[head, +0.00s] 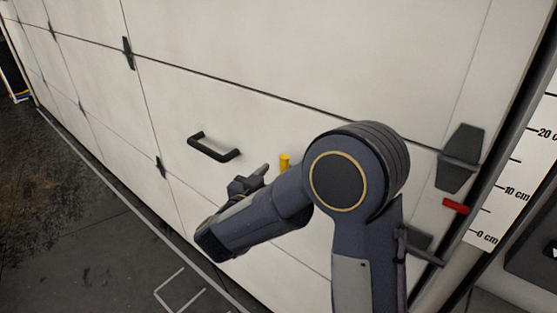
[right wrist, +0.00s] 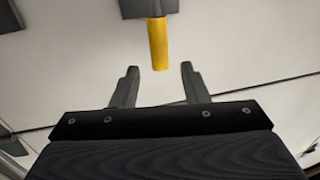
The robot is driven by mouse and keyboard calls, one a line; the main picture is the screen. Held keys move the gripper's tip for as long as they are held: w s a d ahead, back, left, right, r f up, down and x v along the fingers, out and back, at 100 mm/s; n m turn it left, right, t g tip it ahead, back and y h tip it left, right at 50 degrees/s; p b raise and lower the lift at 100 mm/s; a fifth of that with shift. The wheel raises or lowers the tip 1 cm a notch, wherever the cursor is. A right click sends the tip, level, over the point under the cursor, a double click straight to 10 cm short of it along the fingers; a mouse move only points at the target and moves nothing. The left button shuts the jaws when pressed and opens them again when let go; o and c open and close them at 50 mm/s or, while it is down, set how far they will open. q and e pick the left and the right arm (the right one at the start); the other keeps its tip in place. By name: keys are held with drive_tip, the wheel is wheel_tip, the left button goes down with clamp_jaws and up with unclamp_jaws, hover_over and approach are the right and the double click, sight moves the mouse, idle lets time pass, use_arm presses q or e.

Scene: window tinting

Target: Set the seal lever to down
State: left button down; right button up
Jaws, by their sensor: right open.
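The seal lever (head: 284,161) shows in the head view as a short yellow handle on the white panelled door, its lower part hidden behind my right arm. In the right wrist view the yellow handle (right wrist: 158,40) extends from a dark grey mount (right wrist: 148,8) toward my gripper. My right gripper (right wrist: 158,68) is open and empty. Its fingers lie to either side of the line of the handle, whose free end is near the level of the fingertips. In the head view the right gripper (head: 252,180) is just left of the lever, partly hidden by its own wrist. My left gripper is not in view.
A black pull handle (head: 213,147) is on the door (head: 290,50) left of the lever. Dark hinges (head: 128,53) sit along the panel seams. A dark bracket (head: 460,157), a red marker (head: 455,206) and a centimetre scale (head: 515,170) are at the right edge. The floor (head: 90,240) at lower left is clear.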

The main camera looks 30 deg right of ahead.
sight(282, 164)
drive_tip(key=p+x, duration=0.1)
drive_tip(key=x, duration=0.5)
drive_tip(key=shift+w+d, duration=0.1)
drive_tip(key=shift+c, duration=0.3)
clamp_jaws()
